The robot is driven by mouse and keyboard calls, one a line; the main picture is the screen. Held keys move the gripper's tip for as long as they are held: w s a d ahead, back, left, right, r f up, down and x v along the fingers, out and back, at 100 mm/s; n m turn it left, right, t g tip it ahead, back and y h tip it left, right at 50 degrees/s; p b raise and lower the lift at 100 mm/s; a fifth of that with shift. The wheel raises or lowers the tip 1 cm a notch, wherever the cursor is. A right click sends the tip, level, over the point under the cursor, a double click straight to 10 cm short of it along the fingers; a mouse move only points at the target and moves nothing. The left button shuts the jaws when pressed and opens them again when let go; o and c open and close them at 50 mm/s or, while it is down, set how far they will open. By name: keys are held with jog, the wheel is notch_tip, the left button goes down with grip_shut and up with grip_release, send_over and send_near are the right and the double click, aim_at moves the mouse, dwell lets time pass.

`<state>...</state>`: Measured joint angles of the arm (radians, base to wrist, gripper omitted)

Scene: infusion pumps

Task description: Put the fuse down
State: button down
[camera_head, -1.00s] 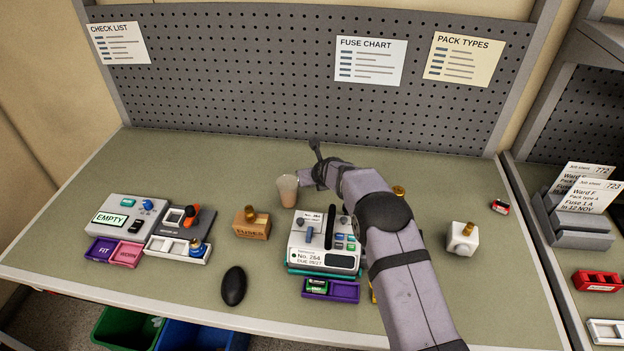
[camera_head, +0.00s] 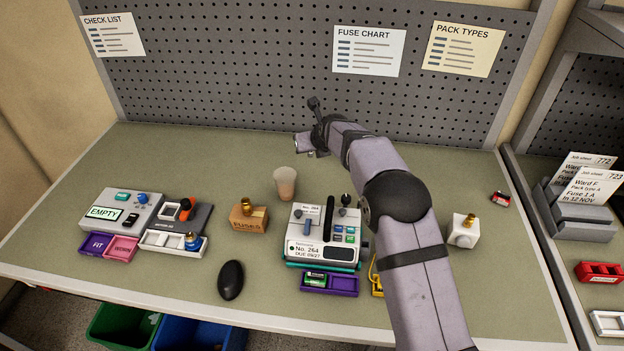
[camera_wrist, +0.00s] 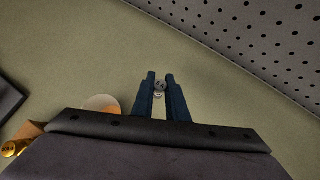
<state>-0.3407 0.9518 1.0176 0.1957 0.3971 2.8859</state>
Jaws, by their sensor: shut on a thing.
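My gripper (camera_head: 304,144) is over the rear of the bench, behind the cup and in front of the pegboard. In the wrist view its two dark blue fingers (camera_wrist: 160,84) are closed on a small silvery piece, the fuse (camera_wrist: 159,88), at their tips. The fuse is too small to make out in the head view. Its height above the bench is hard to tell.
The cardboard fuses box (camera_head: 249,218) with a brass knob stands left of pump No. 264 (camera_head: 325,250). A white block (camera_head: 462,233) is at right and a black oval (camera_head: 231,280) in front. The green bench (camera_head: 200,160) is clear at the back left.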

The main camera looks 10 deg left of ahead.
jog(key=s+d+n+g+y+b, duration=0.2)
jog(key=s+n+g+y+b, duration=0.25)
jog(key=s+n, duration=0.4)
jog(key=shift+n+g, duration=0.35)
jog(key=shift+w+f+p, duration=0.2)
jog(key=shift+f+p, duration=0.55)
jog(key=shift+f, duration=1.65)
jog(key=shift+w+f+p, duration=0.15)
jog(key=shift+f+p, duration=0.6)
jog(key=shift+f, duration=1.6)
jog(key=shift+f, duration=0.1)
jog(key=c, duration=1.7)
grip_release()
jog(key=shift+c, duration=0.2)
